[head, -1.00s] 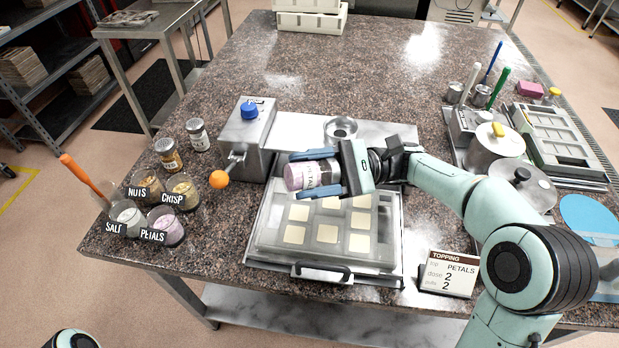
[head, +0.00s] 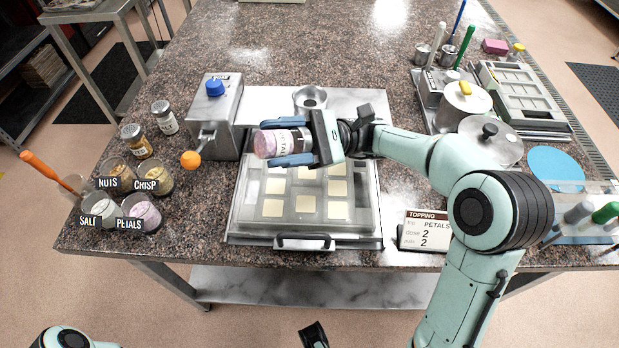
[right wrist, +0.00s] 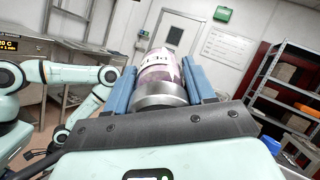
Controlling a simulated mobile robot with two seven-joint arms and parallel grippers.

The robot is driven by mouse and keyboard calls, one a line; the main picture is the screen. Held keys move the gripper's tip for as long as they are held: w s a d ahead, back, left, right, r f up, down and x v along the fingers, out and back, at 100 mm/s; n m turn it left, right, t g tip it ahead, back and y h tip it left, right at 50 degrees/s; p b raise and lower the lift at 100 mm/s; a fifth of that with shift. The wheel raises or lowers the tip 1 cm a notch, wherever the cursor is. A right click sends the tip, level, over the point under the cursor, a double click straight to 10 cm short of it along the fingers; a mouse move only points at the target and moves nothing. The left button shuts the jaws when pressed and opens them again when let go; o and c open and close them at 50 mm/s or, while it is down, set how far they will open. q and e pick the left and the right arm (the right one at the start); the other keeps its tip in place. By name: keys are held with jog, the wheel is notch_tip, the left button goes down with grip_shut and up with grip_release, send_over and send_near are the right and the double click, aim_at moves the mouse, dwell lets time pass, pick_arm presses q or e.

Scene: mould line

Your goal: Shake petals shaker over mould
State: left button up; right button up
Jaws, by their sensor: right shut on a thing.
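The petals shaker (head: 265,145), a clear jar with pink contents and a white label, is on its side over the back of the mould (head: 232,230). My right gripper (head: 285,145) is shut on it, a blue finger along each side. In the right wrist view the shaker (right wrist: 160,75) sits between the fingers, its metal end (right wrist: 160,96) nearest the palm. The mould lies flat, with pale square cavities in rows; its back edge is partly hidden by the gripper. I cannot see any petals falling.
A steel dispenser (head: 213,112) with an orange ball knob (head: 190,159) stands left of the mould. Two shakers (head: 137,141) and several topping cups (head: 141,211) are further left. A TOPPING card (head: 424,230) reads PETALS, dose 2. Pots (head: 465,105) stand at right.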

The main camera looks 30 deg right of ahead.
dwell(0.3)
notch_tip(320, 180, down, 4)
jog(key=shift+f+b, duration=0.25)
jog(key=shift+b, duration=0.85)
jog(key=shift+r, duration=0.15)
notch_tip(320, 180, up, 4)
jog(key=p, duration=0.4)
jog(key=shift+r+p, duration=0.2)
jog(key=shift+p, duration=0.15)
jog(key=shift+f, duration=0.2)
notch_tip(320, 180, down, 4)
jog(key=shift+f+b, duration=0.15)
jog(key=shift+b, duration=1.1)
